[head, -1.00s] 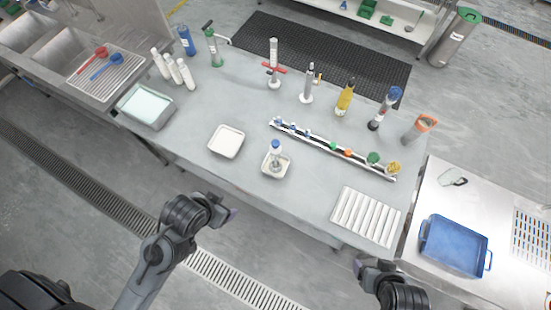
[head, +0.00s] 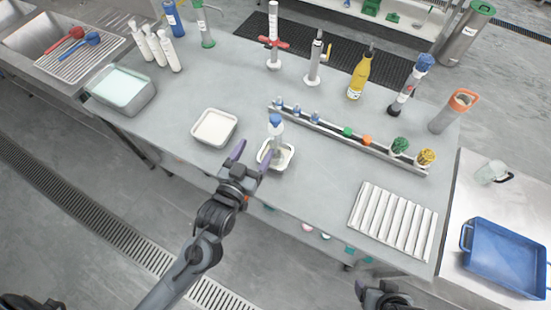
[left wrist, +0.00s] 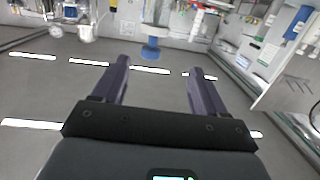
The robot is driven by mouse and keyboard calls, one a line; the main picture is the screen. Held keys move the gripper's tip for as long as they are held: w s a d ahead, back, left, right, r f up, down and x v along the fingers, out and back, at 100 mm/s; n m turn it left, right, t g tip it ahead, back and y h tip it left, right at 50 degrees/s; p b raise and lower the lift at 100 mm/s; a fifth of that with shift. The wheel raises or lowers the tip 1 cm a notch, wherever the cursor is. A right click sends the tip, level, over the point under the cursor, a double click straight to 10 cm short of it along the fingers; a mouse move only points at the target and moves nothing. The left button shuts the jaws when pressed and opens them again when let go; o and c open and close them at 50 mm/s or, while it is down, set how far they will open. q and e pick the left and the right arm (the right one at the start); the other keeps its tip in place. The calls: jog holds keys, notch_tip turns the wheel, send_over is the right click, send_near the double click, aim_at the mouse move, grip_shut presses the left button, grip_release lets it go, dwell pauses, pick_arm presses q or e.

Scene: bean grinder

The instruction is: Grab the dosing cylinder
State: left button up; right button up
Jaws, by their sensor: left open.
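A slim clear cylinder with a blue top (head: 276,128) stands upright in a small white tray (head: 290,158) at the middle of the table's front part. It looks like the dosing cylinder, though other tall cylinders stand farther back. My left gripper (head: 251,157) is open and empty, just left of and in front of that tray, its fingers pointing away from me. In the left wrist view its two purple fingers (left wrist: 159,68) are spread with nothing between them; I cannot make out the cylinder there. My right gripper (head: 372,291) is at the bottom edge, partly cut off.
A white square dish (head: 214,128) lies left of the cylinder. A rack (head: 335,138) with small coloured items runs behind it. A ridged white tray (head: 393,221) lies at the right. Tall cylinders and a yellow bottle (head: 360,76) stand along the back.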

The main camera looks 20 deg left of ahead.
pick_arm(q)
jog(key=t+b, duration=0.1)
jog(key=b, duration=0.9)
send_near(273, 144)
jog(key=w, duration=0.8)
jog(key=shift+w+d, duration=0.1)
jog(key=shift+w, duration=0.15)
jog(key=w+b, duration=0.1)
jog(key=w, duration=0.4)
jog(key=shift+w+d+f+b, duration=0.1)
jog(key=shift+w+f+b, duration=0.1)
jog(key=shift+b, duration=0.2)
pick_arm(e)
notch_tip(273, 144, down, 14)
jog(key=shift+f, duration=0.25)
pick_arm(q)
jog(key=c, duration=1.1)
jog(key=shift+r, duration=0.1)
jog(key=shift+c, duration=0.9)
pick_arm(e)
jog(key=shift+a, duration=0.1)
